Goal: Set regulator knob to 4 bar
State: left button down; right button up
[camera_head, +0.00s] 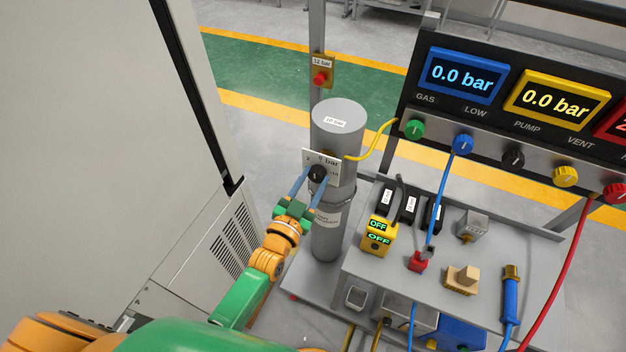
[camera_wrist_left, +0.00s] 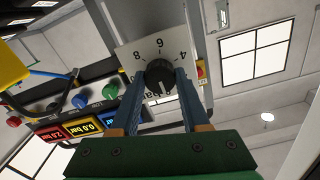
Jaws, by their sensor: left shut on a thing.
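The black regulator knob (camera_head: 318,174) sits on a white dial plate (camera_head: 311,157) on the front of a grey upright cylinder. In the left wrist view the knob (camera_wrist_left: 160,76) shows close up, with 8, 6 and 4 legible on the dial plate (camera_wrist_left: 133,48). My left gripper (camera_head: 319,177) reaches it from the front, its two blue fingers on either side of the knob, shut on it. The knob's exact pointer setting is too small to read. My right gripper is not in view.
The grey cylinder (camera_head: 337,121) has a yellow hose to the gauge panel (camera_head: 482,104), whose blue and yellow displays read 0.0 bar. A bench (camera_head: 370,268) at right holds a yellow OFF box (camera_head: 377,238), switches and cables. A tall grey cabinet (camera_head: 110,120) stands close at left.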

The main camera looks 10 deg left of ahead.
pick_arm(q)
jog(key=n, duration=1)
jog(key=shift+f+n, duration=0.1)
jog(key=shift+n, duration=0.3)
jog(key=n+b, duration=0.1)
jog(key=n, duration=0.4)
jog(key=shift+d, duration=0.1)
jog(key=shift+n+b, duration=0.35)
jog(key=shift+n, duration=2.15)
jog(key=shift+c, duration=1.9)
grip_release()
jog(key=s+a, duration=0.1)
jog(key=s, duration=0.6)
jog(key=shift+a, duration=0.15)
